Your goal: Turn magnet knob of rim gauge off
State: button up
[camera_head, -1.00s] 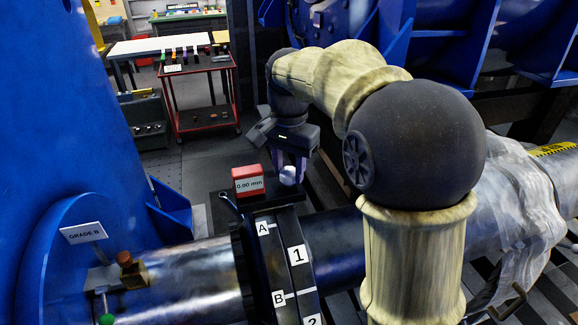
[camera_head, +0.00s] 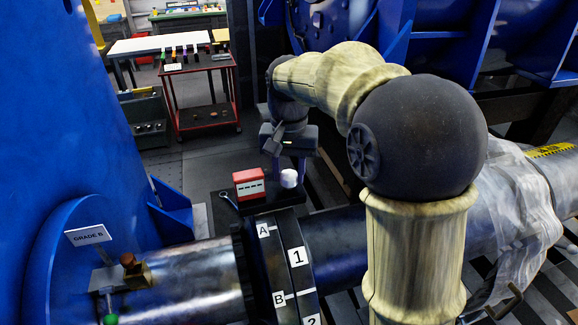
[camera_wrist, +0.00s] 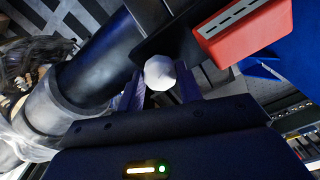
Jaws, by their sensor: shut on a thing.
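The rim gauge is a red box (camera_head: 249,184) on a dark base behind the shaft coupling; its display shows dashes. The white magnet knob (camera_head: 289,178) stands just right of the red box. My gripper (camera_head: 290,170) points down over the knob, its purple fingers shut on it. In the wrist view the pale, faceted knob (camera_wrist: 160,72) sits between the two fingertips, with the red gauge box (camera_wrist: 243,32) at the upper right. The contact faces are partly hidden.
The steel shaft (camera_head: 200,283) and black coupling with labels A, B, 1 and 2 (camera_head: 285,262) lie in front of the gauge. A blue wall (camera_head: 60,130) stands at left. A red cart (camera_head: 205,122) is behind. Plastic sheeting covers the shaft at right.

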aim_at(289, 173)
jog(key=n+p, duration=0.2)
jog(key=n, duration=0.5)
jog(key=shift+r, duration=0.1)
jog(key=n+p, duration=0.2)
jog(key=n, duration=0.4)
jog(key=shift+n, duration=0.3)
jog(key=o, duration=1)
notch_tip(289, 173, up, 17)
jog(key=shift+b, duration=0.45)
